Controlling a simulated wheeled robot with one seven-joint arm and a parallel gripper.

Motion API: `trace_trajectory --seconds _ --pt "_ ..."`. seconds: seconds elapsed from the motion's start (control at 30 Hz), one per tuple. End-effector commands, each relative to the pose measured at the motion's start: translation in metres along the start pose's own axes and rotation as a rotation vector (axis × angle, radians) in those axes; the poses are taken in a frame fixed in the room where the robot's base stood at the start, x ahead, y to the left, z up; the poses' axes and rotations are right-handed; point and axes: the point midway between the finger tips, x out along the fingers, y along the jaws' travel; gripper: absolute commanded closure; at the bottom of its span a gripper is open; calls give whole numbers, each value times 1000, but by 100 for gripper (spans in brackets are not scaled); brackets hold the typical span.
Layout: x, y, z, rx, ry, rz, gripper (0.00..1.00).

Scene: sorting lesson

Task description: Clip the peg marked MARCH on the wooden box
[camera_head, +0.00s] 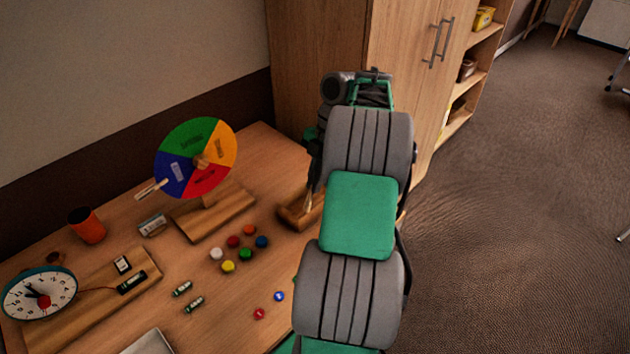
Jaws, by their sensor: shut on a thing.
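The wooden box (290,217) sits on the table at the wheel's right. My arm hides its right part. My gripper (311,186) is mostly hidden behind my arm; a dark edge of it shows just above the box. It is shut on a small, pale peg (309,202), of which only a sliver shows at the box. I cannot read its marking or tell whether it touches the box. Another pale peg (150,189) is at the lower left rim of the coloured wheel (219,155), by the blue part.
Several coloured caps (246,254) lie in front of the wheel's wooden base (220,216). Batteries (194,304), two small discs (259,313), an orange cup (86,225) and a clock (39,294) are farther left or nearer. A wooden cabinet (315,40) stands behind the table.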

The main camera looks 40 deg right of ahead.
Motion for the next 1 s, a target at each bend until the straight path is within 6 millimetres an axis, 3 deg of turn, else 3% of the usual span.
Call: trace_trajectory --seconds 1.0 --pt "16 0 0 1 0 0 100"
